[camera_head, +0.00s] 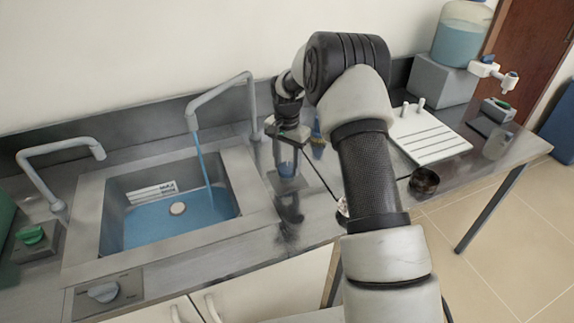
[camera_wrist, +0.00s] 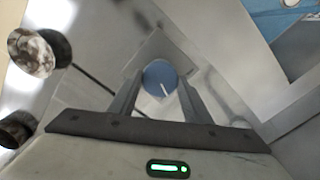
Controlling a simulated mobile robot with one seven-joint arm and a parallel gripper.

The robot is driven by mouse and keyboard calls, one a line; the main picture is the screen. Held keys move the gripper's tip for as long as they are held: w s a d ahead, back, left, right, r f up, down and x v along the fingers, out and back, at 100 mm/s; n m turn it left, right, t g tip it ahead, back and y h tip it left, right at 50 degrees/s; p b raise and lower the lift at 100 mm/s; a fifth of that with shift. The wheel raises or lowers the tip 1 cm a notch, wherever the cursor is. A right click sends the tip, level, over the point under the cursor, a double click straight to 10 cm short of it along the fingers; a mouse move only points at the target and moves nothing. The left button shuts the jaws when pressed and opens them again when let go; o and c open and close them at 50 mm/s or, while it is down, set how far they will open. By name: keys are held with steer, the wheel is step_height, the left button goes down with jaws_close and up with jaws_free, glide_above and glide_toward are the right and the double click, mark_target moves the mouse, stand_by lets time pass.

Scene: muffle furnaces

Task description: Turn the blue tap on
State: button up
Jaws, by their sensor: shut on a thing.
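The blue tap (camera_head: 286,166) is a round knob on the steel counter to the right of the sink. In the wrist view its blue top with a white mark (camera_wrist: 161,80) sits between my two fingers, on a square grey base. My gripper (camera_head: 286,146) points down over the knob and is shut on it; the fingers also show in the wrist view (camera_wrist: 160,92). Water runs from the right faucet (camera_head: 221,98) into the sink (camera_head: 110,214), which holds blue water. My gripper hides part of the tap in the head view.
A second faucet (camera_head: 60,148) stands at left, near a green knob (camera_head: 32,235). A grey dial (camera_head: 103,292) is at the counter's front. To the right are a white grooved board (camera_head: 432,142), a dark bowl (camera_head: 424,180) and a water jug (camera_head: 460,42) with a white spout.

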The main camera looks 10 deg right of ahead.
mark_target(287, 167)
steer(key=n, duration=0.5)
steer(key=shift+n+b, duration=0.3)
steer(key=shift+n, duration=0.1)
steer(key=n, duration=0.5)
steer(key=shift+n, duration=0.3)
steer(key=o, duration=1.1)
steer(key=shift+c, duration=0.2)
step_height(287, 167, up, 18)
steer(key=shift+f+p, duration=0.25)
steer(key=shift+p, duration=0.05)
